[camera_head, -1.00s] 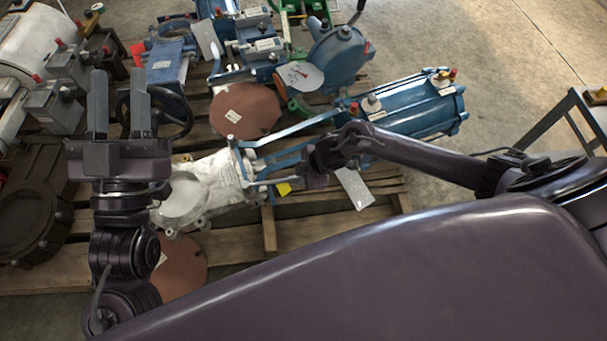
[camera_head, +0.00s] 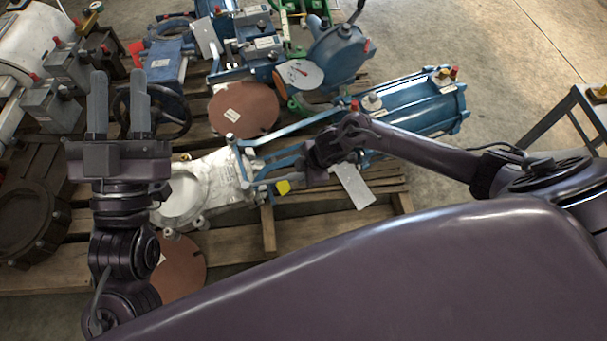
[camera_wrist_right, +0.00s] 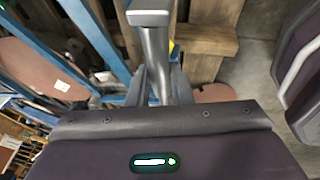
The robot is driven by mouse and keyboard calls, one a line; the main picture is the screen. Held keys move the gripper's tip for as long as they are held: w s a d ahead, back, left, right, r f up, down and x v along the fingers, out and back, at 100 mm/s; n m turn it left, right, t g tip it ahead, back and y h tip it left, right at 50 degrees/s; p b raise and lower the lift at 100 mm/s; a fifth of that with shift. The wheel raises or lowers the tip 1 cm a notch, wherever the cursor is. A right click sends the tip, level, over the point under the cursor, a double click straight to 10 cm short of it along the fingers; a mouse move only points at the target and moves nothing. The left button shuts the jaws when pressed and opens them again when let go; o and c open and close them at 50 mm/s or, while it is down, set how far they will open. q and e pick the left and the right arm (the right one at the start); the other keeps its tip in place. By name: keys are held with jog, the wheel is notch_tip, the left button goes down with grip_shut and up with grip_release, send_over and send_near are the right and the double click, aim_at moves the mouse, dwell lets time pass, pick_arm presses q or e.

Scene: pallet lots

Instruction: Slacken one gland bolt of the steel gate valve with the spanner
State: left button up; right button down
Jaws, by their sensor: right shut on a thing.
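The gate valve has a silver-white steel body (camera_head: 212,180) lying on a pallet, with blue yoke bars (camera_head: 290,132) running to a blue cylinder (camera_head: 415,108). My right gripper (camera_wrist_right: 160,88) is shut on the spanner (camera_wrist_right: 155,55), a plain grey metal bar with a blocky end pointing away from the wrist. In the head view, my right gripper (camera_head: 285,178) is over the yoke, beside the valve body. The gland bolts are too small or hidden to make out, and I cannot tell whether the spanner touches one. My left gripper (camera_head: 118,102) is open and empty, left of the valve body.
Blue yoke bars (camera_wrist_right: 92,38) pass close left of the spanner in the wrist view. Brown discs (camera_head: 244,110), a dark handwheel valve (camera_head: 160,112) and other valves crowd the pallets behind. A dark stand (camera_head: 560,120) is at right. Open floor (camera_head: 500,60) lies at upper right.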

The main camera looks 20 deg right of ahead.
jog(key=shift+w, duration=0.45)
jog(key=shift+w+d+r+n+g+b, duration=0.1)
jog(key=shift+w+d+n+g+b, duration=0.15)
jog(key=shift+w+n+b, duration=0.45)
jog(key=shift+w, duration=0.1)
dwell(0.4)
jog(key=shift+w+n+g+b, duration=0.25)
jog(key=shift+w+n+b, duration=0.35)
jog(key=shift+w+b, duration=0.1)
jog(key=shift+w, duration=0.1)
jog(key=shift+w+n+y+b, duration=0.3)
jog(key=shift+w+n+b, duration=0.3)
jog(key=shift+b, duration=0.25)
jog(key=shift+w, duration=0.1)
jog(key=shift+g, duration=0.3)
